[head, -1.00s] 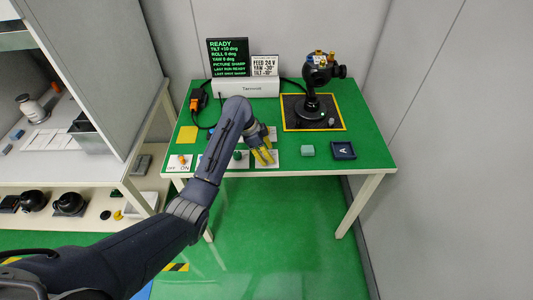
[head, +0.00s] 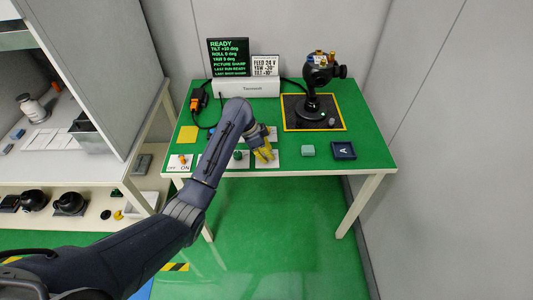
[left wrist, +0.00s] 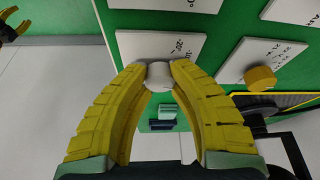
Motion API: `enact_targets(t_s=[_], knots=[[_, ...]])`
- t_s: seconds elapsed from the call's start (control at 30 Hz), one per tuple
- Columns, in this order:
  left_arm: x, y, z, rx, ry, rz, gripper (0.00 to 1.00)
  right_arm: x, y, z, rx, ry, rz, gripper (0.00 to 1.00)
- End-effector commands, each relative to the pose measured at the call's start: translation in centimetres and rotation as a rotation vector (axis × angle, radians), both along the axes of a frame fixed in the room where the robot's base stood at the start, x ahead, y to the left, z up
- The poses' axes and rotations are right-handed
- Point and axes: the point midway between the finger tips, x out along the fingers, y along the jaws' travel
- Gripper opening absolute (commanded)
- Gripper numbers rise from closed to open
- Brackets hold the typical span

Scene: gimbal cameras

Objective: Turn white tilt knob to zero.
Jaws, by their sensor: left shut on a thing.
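The white tilt knob (left wrist: 159,75) sits on a white scale plate (left wrist: 160,50) in the left wrist view. My left gripper (left wrist: 158,68) has its two yellow fingers shut on the knob, one on each side. In the head view the left gripper (head: 263,153) is at the front edge of the green table and hides the knob. The black display (head: 228,57) shows green text with READY and a tilt line that seems to read +10 deg.
A yellow knob (left wrist: 260,78) is on a neighbouring plate. A green knob (head: 238,155) and an orange switch (head: 182,159) are left of the gripper. The black gimbal (head: 318,90) stands behind.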

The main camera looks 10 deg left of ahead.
Motion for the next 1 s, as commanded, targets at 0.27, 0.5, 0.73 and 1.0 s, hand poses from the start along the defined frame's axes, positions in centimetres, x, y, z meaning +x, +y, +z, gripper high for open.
enact_targets(t_s=[0.27,0.5,0.73,1.0], knots=[[-0.06,-0.16,0.03,-0.001,-0.002,0.19,0.0,0.01,0.01,0.0,0.0,0.0,0.0,0.44],[-0.06,-0.27,0.08,-0.005,-0.001,0.323,0.0,0.01,0.01,0.0,0.0,0.0,0.0,0.44],[-0.05,-0.26,0.07,-0.004,0.0,0.396,0.0,0.01,0.01,0.0,0.0,0.0,0.0,0.44],[-0.01,-0.28,0.12,-0.006,-0.001,0.416,0.0,0.02,0.01,0.0,0.0,0.0,0.0,0.44]])
